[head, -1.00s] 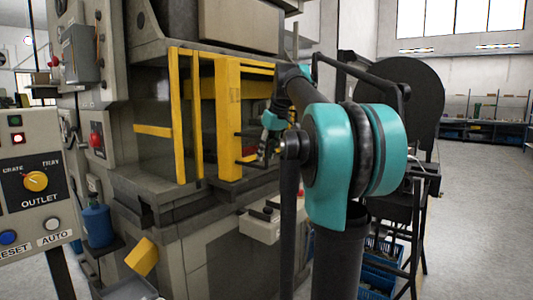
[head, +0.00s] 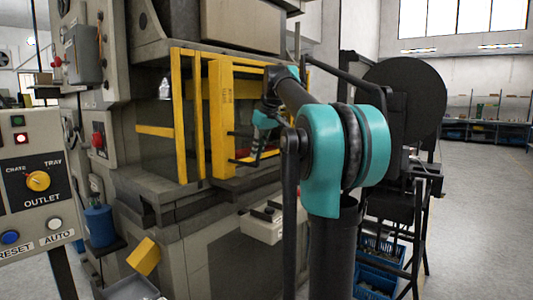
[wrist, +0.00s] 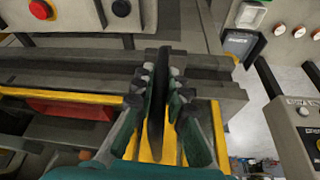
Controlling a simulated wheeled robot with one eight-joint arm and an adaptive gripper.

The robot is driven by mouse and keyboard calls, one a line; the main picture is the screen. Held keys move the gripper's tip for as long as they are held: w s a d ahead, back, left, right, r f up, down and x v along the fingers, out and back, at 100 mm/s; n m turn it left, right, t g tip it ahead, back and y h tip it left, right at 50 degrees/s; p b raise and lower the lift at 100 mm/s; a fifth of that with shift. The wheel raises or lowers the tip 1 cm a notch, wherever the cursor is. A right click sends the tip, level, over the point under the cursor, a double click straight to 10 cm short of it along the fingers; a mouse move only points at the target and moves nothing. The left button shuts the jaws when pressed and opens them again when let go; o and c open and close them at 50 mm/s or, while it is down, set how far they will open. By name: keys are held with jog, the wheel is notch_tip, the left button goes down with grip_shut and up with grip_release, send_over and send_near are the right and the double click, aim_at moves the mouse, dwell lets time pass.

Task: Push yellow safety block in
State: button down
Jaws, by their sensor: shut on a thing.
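The thick yellow upright panel (head: 221,130), which I take as the safety block, stands in the yellow guard frame (head: 180,115) at the press opening. My gripper (head: 257,150) is at the panel's right side, by its dark handle bars. In the wrist view, my gripper (wrist: 160,85) is shut on an upright dark bar (wrist: 160,110) between its fingers. Yellow surface (wrist: 216,135) shows beside and below the fingers. Where the bar joins the panel is hidden by the fingers. The panel's inner side is hidden in both views.
A control panel (head: 35,185) stands at the left. A tilted yellow block (head: 144,256) sits over a tray (head: 128,289) low on the press. A black reel (head: 408,97) and its frame stand right of my arm, with blue crates (head: 375,282) below. Open floor lies at the far right.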

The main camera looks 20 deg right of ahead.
aim_at(227, 129)
jog(key=w+a, duration=0.3)
jog(key=w, duration=0.1)
jog(key=w+a, duration=0.4)
jog(key=w, duration=0.1)
jog(key=w+a, duration=0.3)
jog(key=w, duration=0.2)
jog(key=shift+a, duration=0.25)
jog(key=c, duration=1.7)
grip_release()
jog(key=shift+w+a, duration=0.1)
jog(key=shift+w, duration=0.05)
jog(key=shift+o, duration=0.8)
jog(key=v, duration=1.2)
jog(key=shift+s, duration=0.2)
